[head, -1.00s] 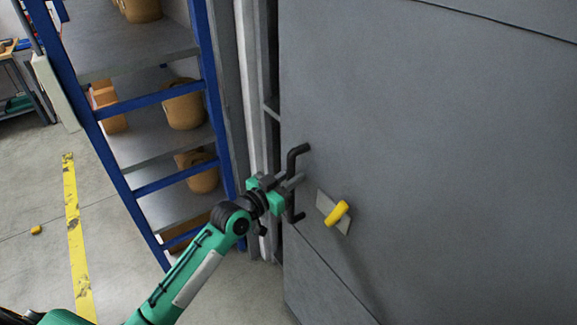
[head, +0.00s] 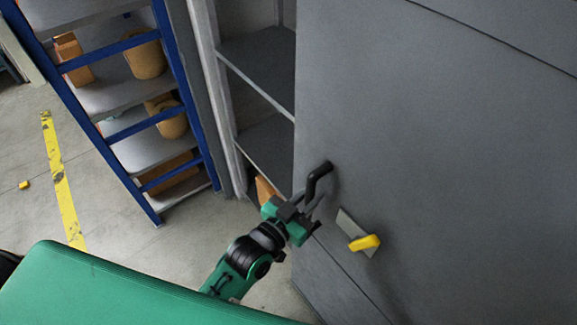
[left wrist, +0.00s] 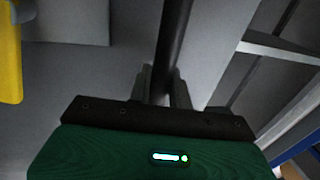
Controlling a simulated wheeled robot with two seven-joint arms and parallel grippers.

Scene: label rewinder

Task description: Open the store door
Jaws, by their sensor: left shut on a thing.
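The store door (head: 440,130) is a large grey panel filling the right of the head view. It stands partly open, with a gap at its left edge showing grey shelves inside. A black bar handle (head: 318,178) is on the door near that edge. My left gripper (head: 312,208) is shut on the handle; in the left wrist view the dark handle bar (left wrist: 174,45) runs between its fingers (left wrist: 165,88). A yellow lever (head: 364,242) on a pale plate sits right of the handle, and shows yellow at the left of the wrist view (left wrist: 10,50). My right gripper is not in view.
Inside the opening are grey shelves (head: 258,65) and an orange-brown item (head: 266,190) low down. A blue-framed rack (head: 110,135) with tan containers stands left of the store. A yellow floor stripe (head: 62,185) and open floor lie farther left.

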